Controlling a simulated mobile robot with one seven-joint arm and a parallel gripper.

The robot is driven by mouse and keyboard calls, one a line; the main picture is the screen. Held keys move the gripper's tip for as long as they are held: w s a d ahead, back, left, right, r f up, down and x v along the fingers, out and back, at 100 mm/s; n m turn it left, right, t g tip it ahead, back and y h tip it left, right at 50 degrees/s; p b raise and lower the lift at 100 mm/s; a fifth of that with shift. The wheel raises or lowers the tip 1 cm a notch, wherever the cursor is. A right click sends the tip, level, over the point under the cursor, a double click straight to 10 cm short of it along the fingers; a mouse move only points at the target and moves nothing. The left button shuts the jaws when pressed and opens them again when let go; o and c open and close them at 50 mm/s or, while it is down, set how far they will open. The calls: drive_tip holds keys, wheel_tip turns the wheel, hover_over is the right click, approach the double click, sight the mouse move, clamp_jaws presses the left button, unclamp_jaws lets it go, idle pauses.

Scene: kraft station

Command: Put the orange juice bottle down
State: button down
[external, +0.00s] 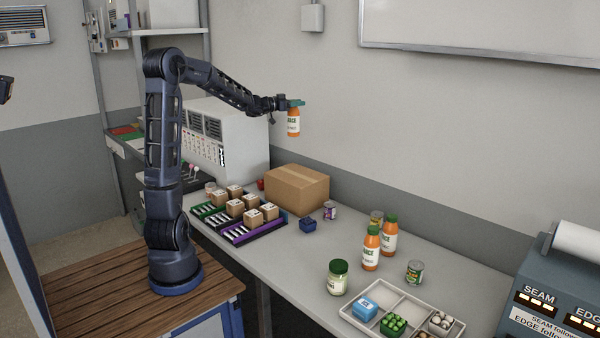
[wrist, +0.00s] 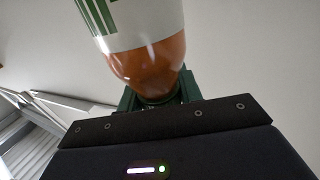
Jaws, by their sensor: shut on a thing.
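My gripper (external: 292,103) is shut on an orange juice bottle (external: 293,122) with a white label. The bottle hangs upright in the external view, high above the table and in front of the wall. In the wrist view the orange juice bottle (wrist: 150,60) fills the top middle, and the green gripper (wrist: 158,100) closes around its narrow end. Two similar orange bottles with green caps, a front one (external: 371,250) and a rear one (external: 389,238), stand upright on the grey table (external: 290,260).
A cardboard box (external: 297,188) stands near the wall. Trays (external: 240,236) of small boxes lie left of it. The table between the box trays and the jar is clear.

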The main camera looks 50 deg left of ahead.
wheel_tip(320, 180, down, 18)
idle(0.6)
drive_tip(key=c, duration=0.9)
unclamp_jaws()
drive_tip(key=shift+f, duration=0.15)
drive_tip(key=shift+c, duration=0.2)
